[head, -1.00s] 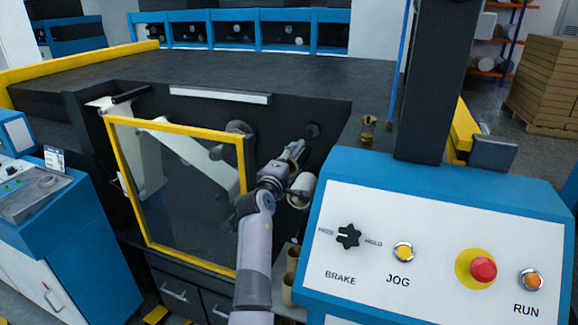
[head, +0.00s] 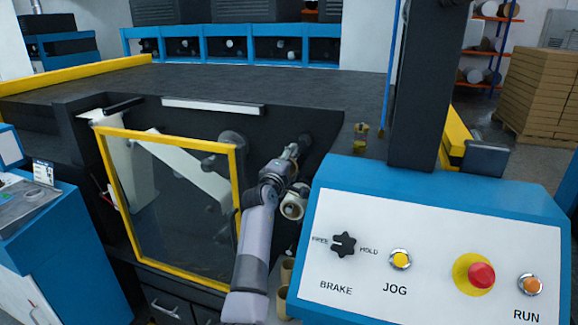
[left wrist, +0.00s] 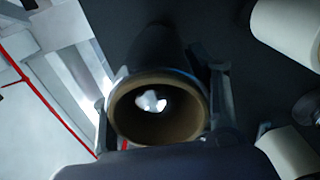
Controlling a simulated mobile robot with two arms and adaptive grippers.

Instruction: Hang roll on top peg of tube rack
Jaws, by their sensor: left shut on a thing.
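My left gripper (head: 290,156) reaches up in front of the dark machine face, right of the yellow-framed clear guard. In the left wrist view its two fingers flank a roll with a brown core (left wrist: 116,127), seen end on. The gripper is shut on this roll, and a bright patch shows through its hollow core. A pale roll (head: 293,207) with a tan core shows just below the gripper in the head view. I cannot make out the rack's top peg. My right gripper is not in view.
A blue control console (head: 440,180) with a brake knob stands close on the right. The yellow-framed guard (head: 238,190) is close on the left. Tan tubes (head: 286,270) stand below the arm. Pale rolls (left wrist: 290,28) lie right of the held roll in the wrist view.

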